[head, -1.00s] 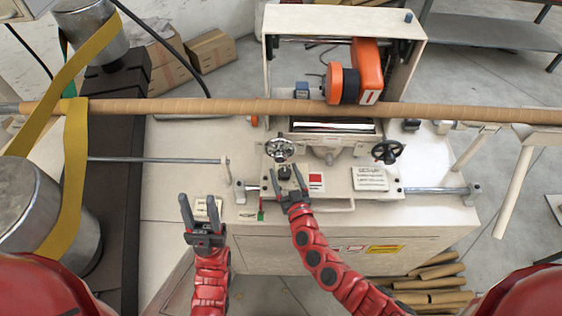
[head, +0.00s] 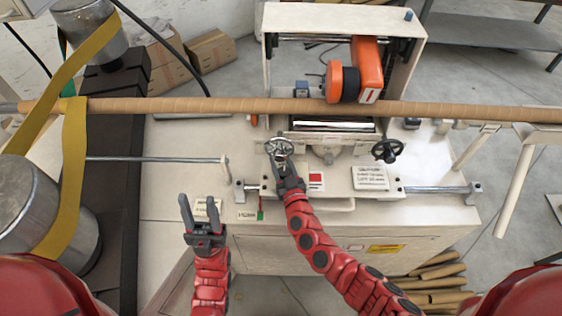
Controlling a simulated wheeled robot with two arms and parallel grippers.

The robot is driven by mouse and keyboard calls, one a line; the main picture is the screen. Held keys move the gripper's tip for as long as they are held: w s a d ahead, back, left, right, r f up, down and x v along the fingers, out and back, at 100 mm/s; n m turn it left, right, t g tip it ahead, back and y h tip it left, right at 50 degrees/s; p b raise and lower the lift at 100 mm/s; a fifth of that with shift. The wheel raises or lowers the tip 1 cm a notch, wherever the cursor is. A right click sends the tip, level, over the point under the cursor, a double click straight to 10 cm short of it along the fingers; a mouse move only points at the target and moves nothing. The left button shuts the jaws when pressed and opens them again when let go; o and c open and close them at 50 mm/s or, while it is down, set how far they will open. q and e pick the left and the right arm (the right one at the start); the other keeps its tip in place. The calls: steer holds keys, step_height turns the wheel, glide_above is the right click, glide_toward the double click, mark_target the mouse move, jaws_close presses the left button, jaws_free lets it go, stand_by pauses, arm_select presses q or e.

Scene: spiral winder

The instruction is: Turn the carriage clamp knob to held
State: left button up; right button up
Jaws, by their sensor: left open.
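The carriage (head: 337,184) is a pale plate across the front of the winder. A small dark knob that stood on it, left of the red-and-white label (head: 316,181), is now hidden behind my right gripper (head: 281,160). That gripper points away from me over the carriage's left part, just below the chrome handwheel (head: 279,147). Its fingers look close together, but I cannot tell whether they grip the knob. My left gripper (head: 198,200) is open and empty, at the bench front, left of the carriage.
A black handwheel (head: 387,151) stands on the right. A long brown tube (head: 240,106) spans the machine behind the carriage. A guide rod (head: 435,190) runs out to the right. A small green-and-red marker (head: 260,214) sits at the carriage's lower left. Yellow tape hangs at far left.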

jaws_close()
steer(key=shift+d+r+h+p, duration=0.15)
steer(key=shift+h+p, duration=0.15)
steer(key=shift+p, duration=0.2)
steer(key=m+h+p, duration=0.2)
steer(key=h+p, duration=0.1)
steer(key=m+h+p, duration=0.1)
steer(key=h+p, duration=0.1)
steer(key=shift+w+d+r+m+t, duration=0.15)
steer(key=shift+d+r+m+t, duration=0.05)
steer(key=shift+d+m+t, duration=0.2)
steer(key=shift+d+m+h+p, duration=0.15)
steer(key=shift+m+h+p, duration=0.15)
steer(key=shift+m+h, duration=0.35)
steer(key=shift+d+f+m+h, duration=0.15)
steer(key=shift+m+h, duration=0.2)
steer(key=shift+h, duration=0.6)
steer(key=shift+f+m+g+h, duration=0.15)
steer(key=shift+m+g+h, duration=0.15)
steer(key=shift+h, duration=0.3)
steer(key=shift+d+f+m+h+b, duration=0.15)
steer(key=shift+m+h+b, duration=0.15)
steer(key=shift+m+h, duration=0.3)
steer(key=shift+s+d+m+g+h+b, duration=0.15)
steer(key=shift+m+g+h+b, duration=0.2)
steer(key=shift+h, duration=0.2)
steer(key=shift+s+d+m+g+h+b, duration=0.15)
steer(key=shift+m+g+h+b, duration=0.15)
steer(key=shift+h, duration=0.25)
steer(key=shift+d, duration=0.1)
